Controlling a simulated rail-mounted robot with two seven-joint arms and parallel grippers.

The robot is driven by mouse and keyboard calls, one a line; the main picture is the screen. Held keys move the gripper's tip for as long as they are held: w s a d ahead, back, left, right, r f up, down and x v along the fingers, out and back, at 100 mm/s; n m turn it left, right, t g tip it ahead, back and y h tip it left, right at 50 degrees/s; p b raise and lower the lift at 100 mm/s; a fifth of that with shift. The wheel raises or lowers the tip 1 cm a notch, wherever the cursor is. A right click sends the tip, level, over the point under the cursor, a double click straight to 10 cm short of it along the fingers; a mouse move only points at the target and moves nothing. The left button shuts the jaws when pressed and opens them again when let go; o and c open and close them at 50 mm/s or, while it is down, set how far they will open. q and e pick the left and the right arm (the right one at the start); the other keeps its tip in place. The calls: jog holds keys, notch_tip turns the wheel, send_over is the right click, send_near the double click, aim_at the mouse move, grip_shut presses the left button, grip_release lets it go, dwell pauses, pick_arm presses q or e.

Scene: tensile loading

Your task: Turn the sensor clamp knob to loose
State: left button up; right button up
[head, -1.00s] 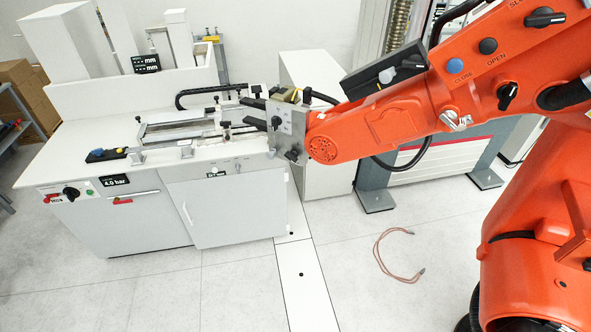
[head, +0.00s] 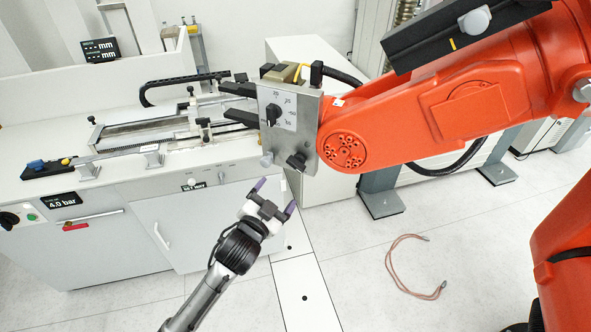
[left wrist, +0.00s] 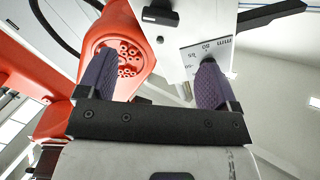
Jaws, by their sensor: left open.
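No label reading sensor clamp is legible, so I cannot tell which knob it is. A grey metal plate (head: 300,128) at the end of the orange arm carries a black knob (head: 272,115) beside a numbered scale and another black knob (head: 297,160) at its lower edge. The plate's scale also shows in the left wrist view (left wrist: 214,50), partly behind the right finger. My left gripper (head: 274,196) is open and empty, below the plate and apart from it. Its purple fingers (left wrist: 153,82) are spread in the left wrist view. My right gripper is not in view.
The orange arm (head: 430,115) fills the upper right. A white bench (head: 110,180) with a rail and a pressure display stands left. Two dark jaws (head: 240,118) extend from the plate over the bench. A reddish cable (head: 400,272) lies on the otherwise open floor.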

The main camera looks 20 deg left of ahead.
aim_at(294, 168)
pick_arm(q)
jog(key=w, duration=0.8)
jog(key=w+d, duration=0.1)
jog(key=w, duration=0.3)
jog(key=shift+w, duration=0.2)
jog(key=c, duration=0.9)
